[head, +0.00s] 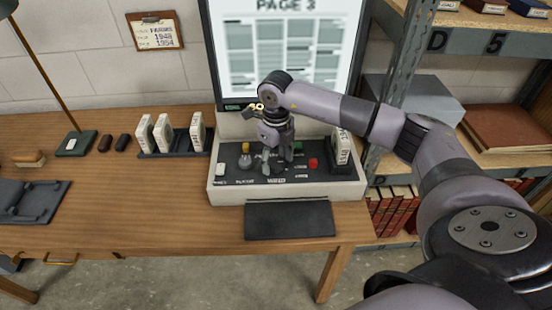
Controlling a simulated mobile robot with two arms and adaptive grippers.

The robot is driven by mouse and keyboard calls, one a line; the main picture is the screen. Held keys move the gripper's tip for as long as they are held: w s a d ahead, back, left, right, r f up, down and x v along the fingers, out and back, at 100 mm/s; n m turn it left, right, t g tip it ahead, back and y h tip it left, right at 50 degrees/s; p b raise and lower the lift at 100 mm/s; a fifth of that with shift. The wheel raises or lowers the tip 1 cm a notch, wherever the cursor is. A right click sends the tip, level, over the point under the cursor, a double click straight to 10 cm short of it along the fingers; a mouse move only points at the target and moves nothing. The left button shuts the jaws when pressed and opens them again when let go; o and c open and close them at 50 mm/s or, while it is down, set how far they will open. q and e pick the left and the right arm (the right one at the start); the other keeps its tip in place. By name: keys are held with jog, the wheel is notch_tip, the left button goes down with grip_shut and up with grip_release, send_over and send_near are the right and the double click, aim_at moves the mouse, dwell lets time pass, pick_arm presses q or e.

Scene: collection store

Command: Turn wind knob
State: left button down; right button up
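A microfilm reader with a pale base (226,122) stands on the wooden desk, its lit screen (310,45) reading "PAGE 3". Its dark control panel (270,180) carries a round grey knob (246,161), a yellow button (245,147), a white one (220,168), a red one (313,163) and a green one (298,147). The small labels are too blurred to tell which control is the wind knob. My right gripper (273,166) points down at the middle of the panel, just right of the grey knob. Its fingers hide what is beneath them. My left gripper is out of view.
A white boxed reel (342,147) stands at the panel's right end. Several more white boxes stand in a black rack (172,150) to the left. A dark plate (290,219) lies in front of the reader. Metal shelving (400,60) stands close on the right.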

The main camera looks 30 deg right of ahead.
aim_at(276, 162)
jog(key=shift+r, duration=0.1)
notch_tip(276, 162, up, 12)
dwell(0.6)
dwell(0.4)
